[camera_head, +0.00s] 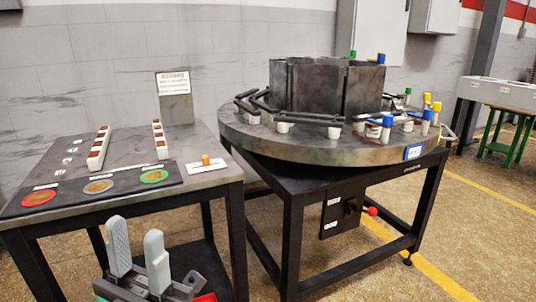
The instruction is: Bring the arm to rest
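My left gripper (138,246) is at the bottom of the head view, in front of the left table. Its two pale grey fingers point up and stand apart, with nothing between them. The rest of my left arm is mostly below the picture edge. My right gripper is not in view.
The left table (218,178) bears a dark mat with red, tan and green discs (154,176), two white racks (99,148) and an orange-knobbed plate (206,164). To its right stands a round furnace table (300,152) with coloured-capped parts. A green stand (501,150) is far right.

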